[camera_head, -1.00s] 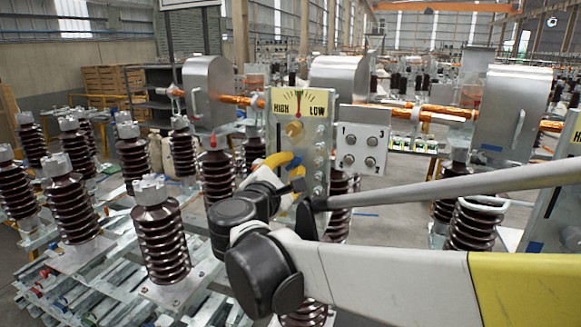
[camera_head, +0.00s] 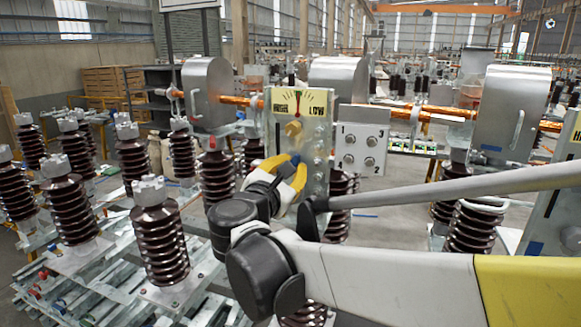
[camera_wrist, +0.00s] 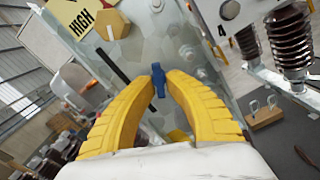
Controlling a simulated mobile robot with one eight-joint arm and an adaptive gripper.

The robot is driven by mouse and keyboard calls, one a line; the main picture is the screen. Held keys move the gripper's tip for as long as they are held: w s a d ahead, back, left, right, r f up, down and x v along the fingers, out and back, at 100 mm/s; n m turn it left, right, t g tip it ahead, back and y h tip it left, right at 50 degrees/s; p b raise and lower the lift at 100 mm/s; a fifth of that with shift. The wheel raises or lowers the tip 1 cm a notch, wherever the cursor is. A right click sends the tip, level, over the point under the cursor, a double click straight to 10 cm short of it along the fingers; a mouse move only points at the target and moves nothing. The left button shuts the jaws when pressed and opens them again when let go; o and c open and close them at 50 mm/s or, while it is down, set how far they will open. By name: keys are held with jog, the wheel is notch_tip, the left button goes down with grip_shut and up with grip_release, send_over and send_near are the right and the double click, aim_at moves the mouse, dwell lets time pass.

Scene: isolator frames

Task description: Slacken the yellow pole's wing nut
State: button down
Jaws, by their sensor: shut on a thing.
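A small blue piece (camera_wrist: 158,80), which looks like the wing nut, stands on the front of a grey metal panel (camera_wrist: 195,55). My gripper (camera_wrist: 158,88) has its two yellow fingers closed on the blue piece from both sides. In the head view, my gripper (camera_head: 296,166) is at the left-middle of the panel (camera_head: 318,155), with a bit of blue (camera_head: 296,158) at its tips. A yellow hexagonal knob (camera_head: 293,129) sits above it, below a HIGH/LOW dial (camera_head: 299,103). I cannot make out a yellow pole as such.
A grey box (camera_head: 362,140) with numbered round fittings is close to the panel's right side. Brown ribbed insulators (camera_head: 160,240) stand at left. Metal housings (camera_head: 208,92) and a copper bar (camera_head: 420,110) lie behind. A dark slot (camera_wrist: 110,62) runs down the panel.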

jog(key=c, duration=1.4)
grip_release()
jog(key=shift+w, duration=0.1)
jog(key=v, duration=1.2)
jog(key=shift+r, duration=0.1)
